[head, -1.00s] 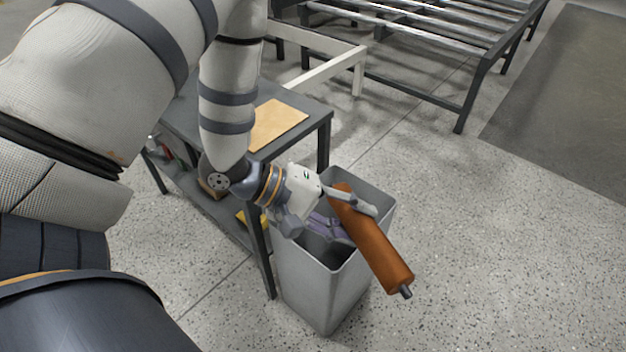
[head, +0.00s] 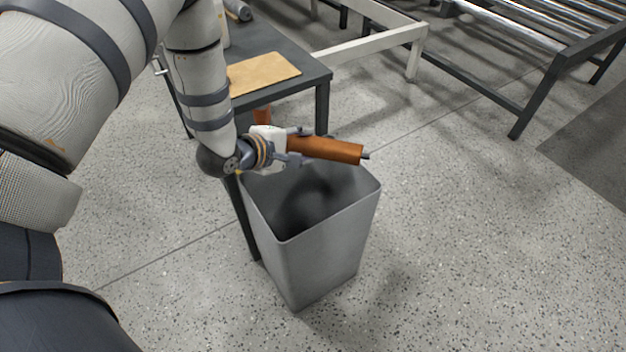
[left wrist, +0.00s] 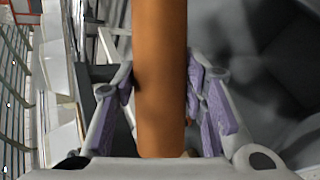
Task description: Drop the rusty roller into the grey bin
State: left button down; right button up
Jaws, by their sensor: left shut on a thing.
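The rusty roller (head: 333,149) is an orange-brown cylinder with a short dark shaft at its right end. My left gripper (head: 297,146) is shut around it and holds it nearly level over the back of the grey bin's opening. In the left wrist view the roller (left wrist: 160,70) runs upright between the purple-padded fingers (left wrist: 162,95). The grey bin (head: 318,250) is a tall open-topped box standing on the floor. Its visible inside is dark, and I see nothing lying in it. My right gripper is not in view.
A dark grey table (head: 262,53) with a tan board (head: 263,73) on it stands behind and left of the bin. A roller conveyor (head: 540,40) is at the back right, with a pale frame (head: 370,38) beside it. The speckled floor right of the bin is open.

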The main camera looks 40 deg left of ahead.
pick_arm(q)
jog(key=shift+w+a+f+n+y, duration=0.2)
jog(key=shift+w+a+n, duration=0.1)
jog(key=shift+a, duration=0.2)
jog(key=shift+w+a+f+n+y, duration=0.2)
jog(key=shift+a+n, duration=0.1)
jog(key=shift+a, duration=0.15)
notch_tip(320, 180, down, 5)
jog(key=b, duration=0.4)
jog(key=shift+d+f, duration=0.1)
jog(key=shift+f, duration=0.05)
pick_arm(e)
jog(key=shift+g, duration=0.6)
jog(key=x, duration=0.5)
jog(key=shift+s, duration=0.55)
pick_arm(q)
jog(key=c, duration=0.9)
grip_release()
jog(key=v, duration=1.2)
jog(key=shift+f, duration=0.1)
jog(key=shift+s, duration=0.15)
